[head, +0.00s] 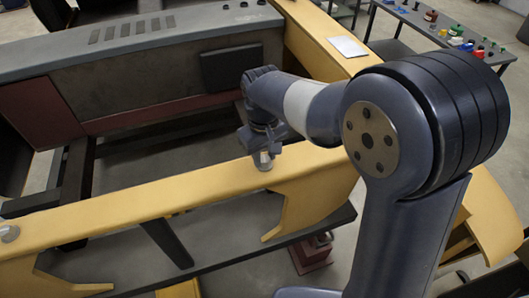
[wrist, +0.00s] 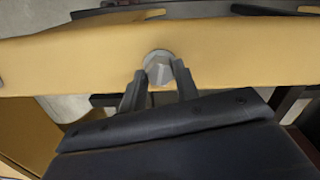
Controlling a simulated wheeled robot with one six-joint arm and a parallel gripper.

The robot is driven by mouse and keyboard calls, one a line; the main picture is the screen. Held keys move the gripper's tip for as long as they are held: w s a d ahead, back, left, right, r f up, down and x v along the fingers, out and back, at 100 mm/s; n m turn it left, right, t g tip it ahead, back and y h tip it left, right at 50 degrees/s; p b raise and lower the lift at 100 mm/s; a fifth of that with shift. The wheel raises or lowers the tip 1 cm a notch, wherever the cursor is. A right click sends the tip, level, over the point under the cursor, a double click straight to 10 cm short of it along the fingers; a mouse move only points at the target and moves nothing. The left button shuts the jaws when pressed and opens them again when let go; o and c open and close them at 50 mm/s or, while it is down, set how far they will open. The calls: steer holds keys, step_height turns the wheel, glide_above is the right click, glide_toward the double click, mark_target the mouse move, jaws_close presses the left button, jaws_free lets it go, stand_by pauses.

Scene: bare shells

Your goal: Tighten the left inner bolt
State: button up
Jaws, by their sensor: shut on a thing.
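A grey bolt (head: 264,161) stands on the yellow beam (head: 190,186), near the middle of the head view. The bolt (wrist: 158,62) also shows in the wrist view at the centre of the yellow band. My gripper (head: 262,147) is over this bolt, its dark fingers on both sides of it. In the wrist view my gripper (wrist: 160,82) is shut on the grey bolt, whose lower part lies between the fingers. Another grey bolt (head: 10,233) stands on the same beam at the far left. I cannot tell from the pictures how tight either bolt is.
A grey panel (head: 150,72) with a slotted top edge stands behind the beam. A dark table (head: 440,25) with several small coloured objects is at the back right. A white sheet (head: 348,46) lies on the yellow frame. A dark red block (head: 312,254) is below the beam.

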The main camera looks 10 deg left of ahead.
mark_target(263, 158)
steer(key=m, duration=0.4)
steer(key=shift+w+a+r+m, duration=0.1)
steer(key=shift+r+m, duration=0.1)
steer(key=shift+m, duration=0.2)
steer(key=m, duration=0.3)
steer(key=shift+m, duration=0.3)
steer(key=m, duration=0.3)
steer(key=shift+m, duration=0.3)
steer(key=shift+m+p, duration=0.3)
steer(key=shift+m, duration=1.5)
steer(key=o, duration=1)
steer(key=shift+f, duration=0.1)
step_height(263, 158, up, 11)
steer(key=shift+f+b, duration=0.1)
steer(key=shift+b, duration=0.4)
